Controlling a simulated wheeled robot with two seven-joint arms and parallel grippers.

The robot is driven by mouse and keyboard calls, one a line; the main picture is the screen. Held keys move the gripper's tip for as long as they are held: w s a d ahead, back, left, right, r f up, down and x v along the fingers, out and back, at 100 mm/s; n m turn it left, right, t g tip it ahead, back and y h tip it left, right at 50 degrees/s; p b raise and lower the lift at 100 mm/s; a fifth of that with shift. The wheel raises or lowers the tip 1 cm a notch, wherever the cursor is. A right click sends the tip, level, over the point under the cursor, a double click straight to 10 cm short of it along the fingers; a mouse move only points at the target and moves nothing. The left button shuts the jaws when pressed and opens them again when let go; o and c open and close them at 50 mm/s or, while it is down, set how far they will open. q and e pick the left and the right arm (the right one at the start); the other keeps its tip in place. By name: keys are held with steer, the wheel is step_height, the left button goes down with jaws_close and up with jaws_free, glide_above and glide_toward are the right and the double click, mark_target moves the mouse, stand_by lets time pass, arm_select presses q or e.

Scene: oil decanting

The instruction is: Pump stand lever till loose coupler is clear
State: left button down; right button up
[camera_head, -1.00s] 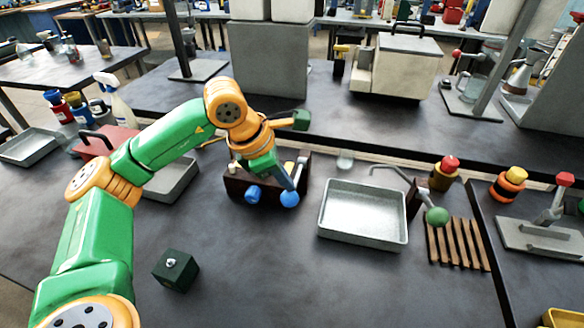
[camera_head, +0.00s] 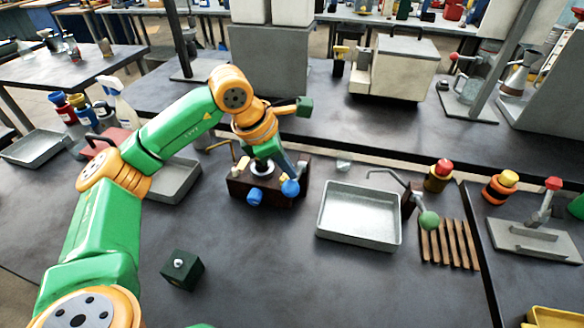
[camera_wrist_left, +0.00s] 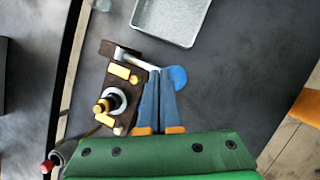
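The dark brown stand (camera_head: 240,188) sits on the near table, left of centre. Its lever (camera_head: 290,187) has a blue ball end and a pale rod, which also shows in the wrist view (camera_wrist_left: 177,77). My left gripper (camera_head: 284,174) is at this lever; in the wrist view its two blue-grey fingers (camera_wrist_left: 161,74) lie close together over the rod beside the ball and look shut on it. A dark and gold coupler (camera_wrist_left: 103,106) stands in a white ring on the stand's top. Whether it is seated or clear I cannot tell. My right gripper is out of view.
A grey metal tray (camera_head: 358,215) lies right of the stand, with a green-balled lever (camera_head: 429,220) and wooden slats (camera_head: 450,245) beyond. Another tray (camera_head: 175,182) lies behind my left arm. A dark green block (camera_head: 182,268) sits in front; the table around it is clear.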

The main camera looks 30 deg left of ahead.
arm_select(q)
steer(key=shift+w+a+r+p, duration=0.1)
steer(key=shift+w+r+p, duration=0.2)
steer(key=shift+r+p, duration=0.25)
steer(key=shift+w+a+r+p, duration=0.1)
steer(key=shift+w+r+p, duration=0.15)
steer(key=shift+r+p, duration=0.25)
steer(key=shift+r, duration=0.1)
steer(key=r+p, duration=0.1)
steer(key=w+r+p, duration=0.1)
steer(key=r+p, duration=0.1)
steer(key=w+r+p, duration=0.1)
steer(key=p, duration=0.1)
steer(key=shift+a+r, duration=0.2)
steer(key=shift+f, duration=0.1)
